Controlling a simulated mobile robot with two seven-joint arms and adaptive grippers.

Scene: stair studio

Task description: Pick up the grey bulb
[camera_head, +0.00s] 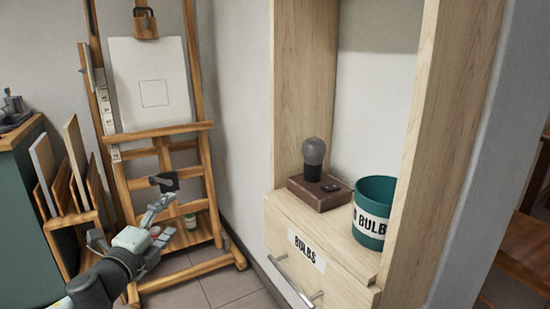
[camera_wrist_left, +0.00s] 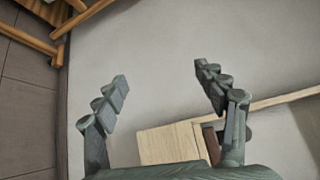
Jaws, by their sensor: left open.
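The grey bulb (camera_head: 313,152) stands upright on a dark brown block (camera_head: 318,199) on the wooden shelf unit, right of centre in the head view. My left gripper (camera_head: 164,200) is in front of the easel, well to the left of the bulb and apart from it. In the left wrist view its two fingers (camera_wrist_left: 160,76) are spread with only wall between them. The right finger partly covers a brown block there, and I cannot make out the bulb clearly. My right gripper does not show.
A green bin (camera_head: 374,192) with a bulb label stands right of the block. Wooden side panels (camera_head: 303,85) flank the shelf. An easel (camera_head: 200,150) stands at left behind my arm.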

